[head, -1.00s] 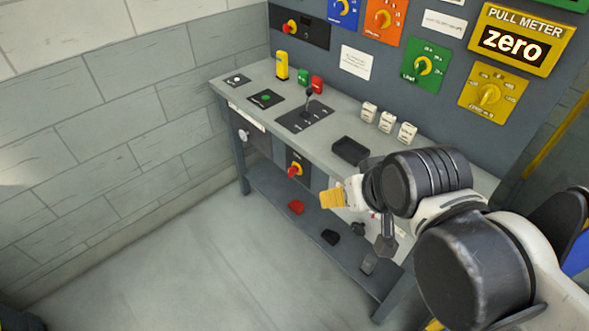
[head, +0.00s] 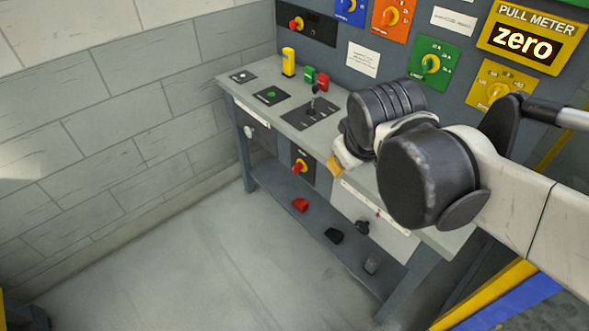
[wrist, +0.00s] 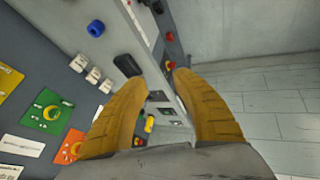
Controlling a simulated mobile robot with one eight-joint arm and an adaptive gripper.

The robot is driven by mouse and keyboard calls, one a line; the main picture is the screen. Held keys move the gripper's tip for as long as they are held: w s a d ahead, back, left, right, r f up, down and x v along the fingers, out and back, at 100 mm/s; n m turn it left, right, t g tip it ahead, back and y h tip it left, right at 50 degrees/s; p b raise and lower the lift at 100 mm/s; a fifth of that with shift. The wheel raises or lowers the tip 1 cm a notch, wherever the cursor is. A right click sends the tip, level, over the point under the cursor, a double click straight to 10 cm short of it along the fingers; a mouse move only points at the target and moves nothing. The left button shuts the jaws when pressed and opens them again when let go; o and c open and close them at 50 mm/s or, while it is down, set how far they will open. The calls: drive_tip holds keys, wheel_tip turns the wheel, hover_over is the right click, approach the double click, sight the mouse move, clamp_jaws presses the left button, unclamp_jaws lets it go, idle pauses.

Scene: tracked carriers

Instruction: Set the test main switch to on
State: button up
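Two red-and-yellow rotary switches show, and I cannot read which is the test main switch. One switch (head: 299,167) is on the dark front panel under the bench top; a red knob (wrist: 170,66) that looks like it shows between my fingertips in the wrist view, beyond them. The other switch (head: 296,24) is on a black wall plate at the upper left. My gripper (wrist: 161,77) has its two yellow fingers apart with nothing between them. In the head view, its yellow tip (head: 334,167) is by the bench's front edge, right of the front switch; my arm hides the rest.
The bench top (head: 235,77) carries a yellow block (head: 288,62), green and red pieces and a small lever. A black tray (wrist: 128,67) and white blocks show in the wrist view. Loose pieces lie on the lower shelf (head: 275,190). The floor in front is clear.

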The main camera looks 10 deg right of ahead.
drive_tip(key=w+a+f+n+h+b, duration=0.15)
drive_tip(key=w+f+n, duration=0.25)
drive_tip(key=w, duration=0.4)
drive_tip(key=w+a+f+n+h, duration=0.2)
drive_tip(key=w+f+n, duration=0.15)
drive_tip(key=w, duration=0.45)
drive_tip(key=w+a+f+n+h+b, duration=0.1)
drive_tip(key=w+f+n+h, duration=0.2)
drive_tip(key=w, duration=0.5)
drive_tip(key=w+a+f+n+h, duration=0.1)
drive_tip(key=w+a+f+n, duration=0.15)
drive_tip(key=f, duration=0.25)
drive_tip(key=w+a+f+n, duration=0.2)
drive_tip(key=w+f+n, duration=0.1)
drive_tip(key=f, duration=0.2)
drive_tip(key=n+h+b, duration=0.3)
drive_tip(key=n+b, duration=0.1)
drive_tip(key=b, duration=0.2)
approach(295, 166)
drive_tip(key=shift+t, duration=0.3)
drive_tip(key=x, duration=1)
drive_tip(key=shift+s+f, duration=0.15)
drive_tip(key=shift+f, duration=0.1)
clamp_jaws()
